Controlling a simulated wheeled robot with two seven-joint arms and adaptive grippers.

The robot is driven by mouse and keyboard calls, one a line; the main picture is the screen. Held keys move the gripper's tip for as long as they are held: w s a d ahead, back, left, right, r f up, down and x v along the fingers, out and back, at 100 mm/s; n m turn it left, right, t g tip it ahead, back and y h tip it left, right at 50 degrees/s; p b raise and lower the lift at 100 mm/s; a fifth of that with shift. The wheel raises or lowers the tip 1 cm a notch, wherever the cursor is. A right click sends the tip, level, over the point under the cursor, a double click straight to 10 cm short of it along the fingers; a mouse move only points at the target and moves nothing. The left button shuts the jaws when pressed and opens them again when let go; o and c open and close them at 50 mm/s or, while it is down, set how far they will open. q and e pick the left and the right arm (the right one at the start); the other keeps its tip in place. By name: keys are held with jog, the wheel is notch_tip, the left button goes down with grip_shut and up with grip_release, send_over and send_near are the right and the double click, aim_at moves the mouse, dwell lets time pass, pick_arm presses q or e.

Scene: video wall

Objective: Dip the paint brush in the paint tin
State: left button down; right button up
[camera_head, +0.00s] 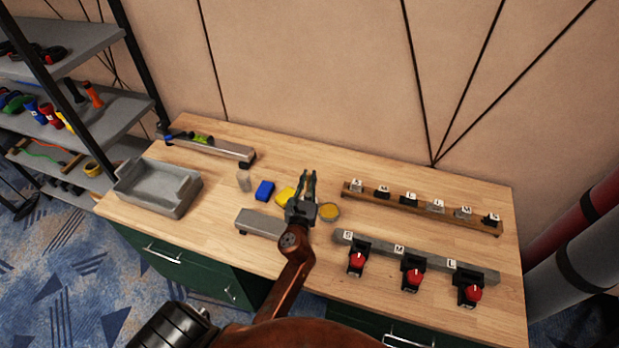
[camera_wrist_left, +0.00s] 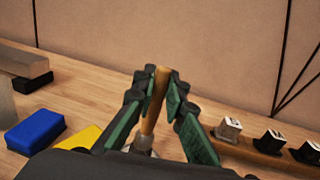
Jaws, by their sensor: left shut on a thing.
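My left gripper (camera_head: 309,175) is over the workbench. It is shut on the brush's wooden handle (camera_wrist_left: 155,100), which stands nearly upright between the fingers in the left wrist view. The bristles are hidden there, and the brush cannot be made out in the head view. A small round tin with yellow inside (camera_head: 329,211) stands on the bench just right of the gripper; I take it as the paint tin. A pale metallic part (camera_wrist_left: 143,143) shows low between the fingers; I cannot tell whether it belongs to the brush or the tin. My right gripper is not in view.
A blue block (camera_head: 264,191) and a yellow block (camera_head: 284,195) lie left of the gripper. A grey tray (camera_head: 158,205) sits at the bench's left. Rails with lettered blocks (camera_head: 410,201) and red-knobbed tools (camera_head: 412,273) occupy the right. A shelf rack (camera_head: 75,52) stands far left.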

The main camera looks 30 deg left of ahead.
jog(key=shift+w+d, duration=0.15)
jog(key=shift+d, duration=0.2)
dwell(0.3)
pick_arm(q)
jog(key=shift+f+b, duration=0.3)
jog(key=shift+f, duration=0.05)
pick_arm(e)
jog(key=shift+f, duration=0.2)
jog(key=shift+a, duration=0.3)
pick_arm(q)
jog(key=shift+f, duration=0.2)
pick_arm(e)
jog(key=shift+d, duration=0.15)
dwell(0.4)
